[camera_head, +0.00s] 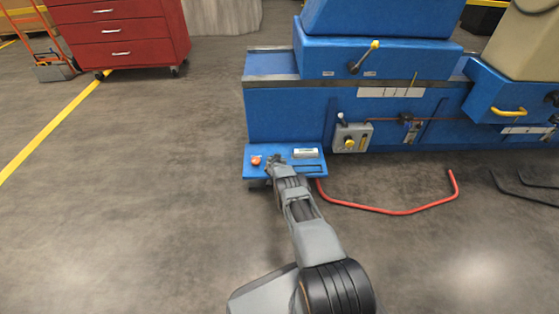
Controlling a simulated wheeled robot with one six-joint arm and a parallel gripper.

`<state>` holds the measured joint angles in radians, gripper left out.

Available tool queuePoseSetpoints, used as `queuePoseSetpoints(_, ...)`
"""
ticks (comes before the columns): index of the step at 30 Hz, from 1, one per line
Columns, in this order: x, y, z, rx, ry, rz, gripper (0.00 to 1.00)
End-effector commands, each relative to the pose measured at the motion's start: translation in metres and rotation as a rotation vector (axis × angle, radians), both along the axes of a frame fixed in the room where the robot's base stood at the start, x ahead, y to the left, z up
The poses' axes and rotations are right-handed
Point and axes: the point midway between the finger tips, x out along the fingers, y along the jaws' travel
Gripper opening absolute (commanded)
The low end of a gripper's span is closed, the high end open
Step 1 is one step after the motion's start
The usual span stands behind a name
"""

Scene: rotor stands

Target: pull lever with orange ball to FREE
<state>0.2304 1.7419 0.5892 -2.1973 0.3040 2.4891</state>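A small orange-red ball or knob (256,160) shows on the left part of a low blue shelf (264,173) at the foot of the blue machine. Any lever shaft below it is too small to make out. My gripper (272,161) is over the shelf, just right of the ball. A gap seems to lie between them, but touching is hard to judge. The fingers are tiny and dark, so open or shut does not show. A small light label plate (306,153) lies right of my gripper; its words cannot be read. A dark slot is below it.
The blue machine (285,117) carries a yellow-ball lever (375,45), a grey box with a yellow knob (351,139) and a yellow handle (509,112). A bent red bar (400,212) is low on the right. A red drawer cabinet (122,35) stands back left. Left floor is clear.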

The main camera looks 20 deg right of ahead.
Motion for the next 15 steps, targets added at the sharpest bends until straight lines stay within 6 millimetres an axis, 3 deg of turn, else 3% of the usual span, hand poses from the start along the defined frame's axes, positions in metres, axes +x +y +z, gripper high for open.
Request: queuePoseSetpoints(15,0.0067,0.0086,-0.0006,-0.017,-0.035,0.01,0.0)
